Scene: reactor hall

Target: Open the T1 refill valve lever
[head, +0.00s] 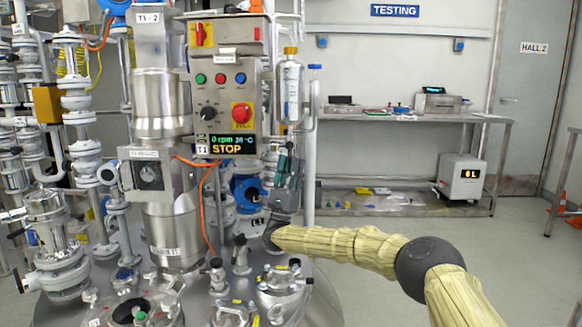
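My gripper (289,158) is at the end of my yellow-sleeved arm, pointing up in front of the T1 reactor's right side. Its dark fingers are just below a clear cylinder with a gold cap (291,90) and to the right of a blue round fitting (247,193). The T1 refill valve lever cannot be made out clearly; the fittings around the fingertips are small and partly covered by the gripper. I cannot tell whether the fingers are open or touch anything. The T1 control box (227,85) shows "STOP" on its display.
Crowded steel pipes, flanges and valves (75,105) fill the left. The reactor lid (325,290) with several ports lies below my gripper. A steel bench (400,118) and a white "0 L" unit (461,180) stand behind. The floor at right is mostly clear.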

